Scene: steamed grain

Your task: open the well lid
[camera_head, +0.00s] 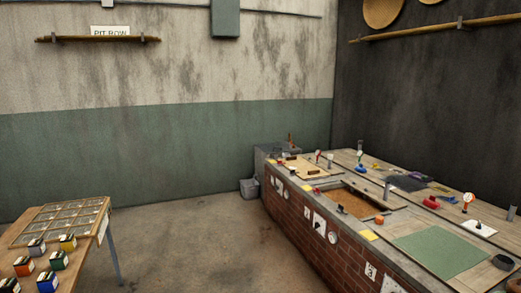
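My gripper is not in view. A long brick counter (321,234) runs along the right side, with a pale stone rim. Near its middle a square, brown, recessed area (352,199) is set into the top. Toward its far end lies a light wooden panel (307,170) with a small dark bar on it. At the near end a green square (440,250) lies on a wooden surface. I cannot tell which of these is the well lid, or whether it is open.
A wooden table (82,270) at the lower left holds a divided tray (22,238) and several small coloured boxes. Small tools and a red item (431,202) lie on the counter. A grey bin (249,188) stands by its far end. The floor (190,243) between table and counter is clear.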

